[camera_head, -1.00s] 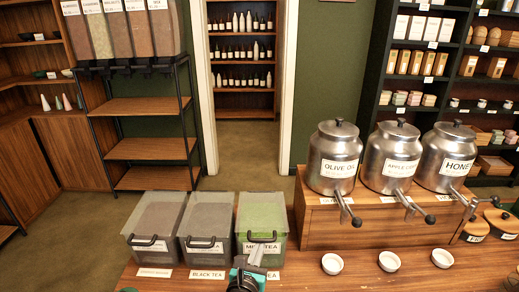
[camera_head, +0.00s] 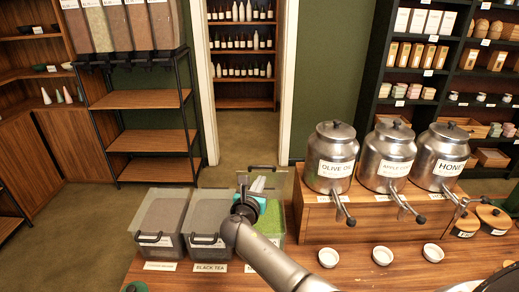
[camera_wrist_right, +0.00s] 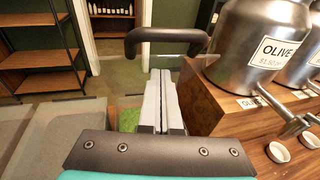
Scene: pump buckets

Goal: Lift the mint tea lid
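The mint tea lid (camera_head: 284,187) is a clear panel with a dark bar handle (camera_head: 262,168). It stands tilted up at the back of the mint tea bin, whose green tea (camera_head: 270,217) shows below. My right gripper (camera_head: 243,180) reaches over this bin on the front side of the lid, and my arm hides part of the bin. In the right wrist view its two pale fingers (camera_wrist_right: 162,75) are together, with nothing visible between them. The lid handle (camera_wrist_right: 167,36) shows just beyond the fingertips, not between them. Contact with the lid is unclear. My left gripper is not in view.
The black tea bin (camera_head: 208,222) and another closed bin (camera_head: 160,218) stand to the left. On the right, metal dispensers (camera_head: 332,160) stand on a wooden riser (camera_head: 310,225). Small white bowls (camera_head: 382,256) sit in front.

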